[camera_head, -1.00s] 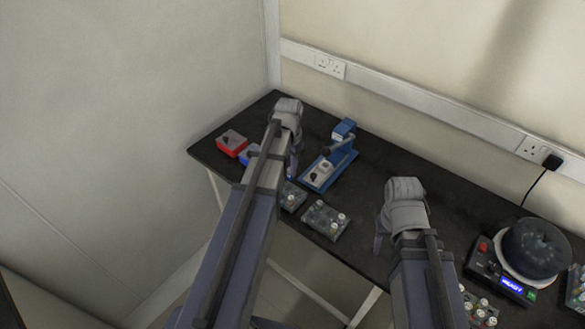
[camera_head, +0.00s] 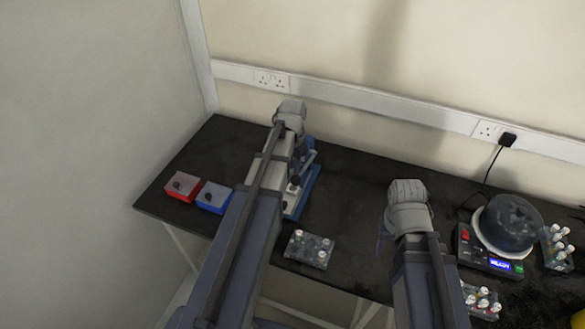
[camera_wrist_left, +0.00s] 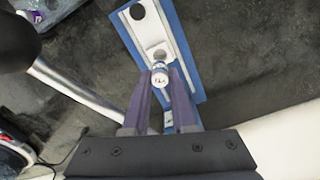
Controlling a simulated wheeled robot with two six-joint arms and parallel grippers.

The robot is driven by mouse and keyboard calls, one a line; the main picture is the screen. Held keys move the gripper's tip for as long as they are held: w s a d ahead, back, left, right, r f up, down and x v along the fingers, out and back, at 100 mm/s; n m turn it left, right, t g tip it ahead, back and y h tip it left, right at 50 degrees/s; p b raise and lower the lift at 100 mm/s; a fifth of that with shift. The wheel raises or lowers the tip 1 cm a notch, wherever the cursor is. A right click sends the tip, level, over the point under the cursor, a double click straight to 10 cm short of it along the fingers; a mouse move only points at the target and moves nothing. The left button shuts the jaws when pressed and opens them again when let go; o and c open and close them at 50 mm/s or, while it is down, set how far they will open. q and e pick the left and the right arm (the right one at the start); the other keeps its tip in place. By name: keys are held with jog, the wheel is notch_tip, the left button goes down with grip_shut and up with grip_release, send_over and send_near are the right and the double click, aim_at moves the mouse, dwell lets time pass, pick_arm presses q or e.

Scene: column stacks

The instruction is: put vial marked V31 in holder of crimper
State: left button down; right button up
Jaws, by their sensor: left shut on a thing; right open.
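The blue crimper (camera_head: 312,178) stands on the black table in the head view, partly hidden behind my left arm. In the left wrist view its blue base carries a white holder plate (camera_wrist_left: 150,38) with round holes. My left gripper (camera_wrist_left: 161,92) is shut on a small vial (camera_wrist_left: 159,78) with a white cap, whose mark I cannot read clearly. The vial is over or at the near hole of the holder; I cannot tell whether it is seated. In the head view my left gripper is largely hidden by its wrist. My right gripper (camera_head: 382,240) is open, over the table's front part.
A red box (camera_head: 183,187) and a blue box (camera_head: 213,197) sit at the left. A rack of vials (camera_head: 309,249) stands in front of the crimper. A centrifuge-like device (camera_head: 508,228) and more racks (camera_head: 481,300) are at the right. The table's middle back is clear.

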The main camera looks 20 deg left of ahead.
pick_arm(q)
jog(key=shift+f, duration=0.2)
pick_arm(e)
jog(key=shift+f, duration=0.2)
pick_arm(q)
jog(key=shift+f+b, duration=1.8)
jog(key=shift+b, duration=0.2)
pick_arm(e)
jog(key=shift+f, duration=1.75)
pick_arm(q)
jog(key=shift+f+b, duration=0.7)
pick_arm(e)
jog(key=shift+f, duration=0.7)
pick_arm(q)
jog(key=shift+f+b, duration=0.3)
pick_arm(e)
jog(key=shift+f, duration=0.3)
pick_arm(q)
jog(key=shift+c, duration=1.8)
grip_release()
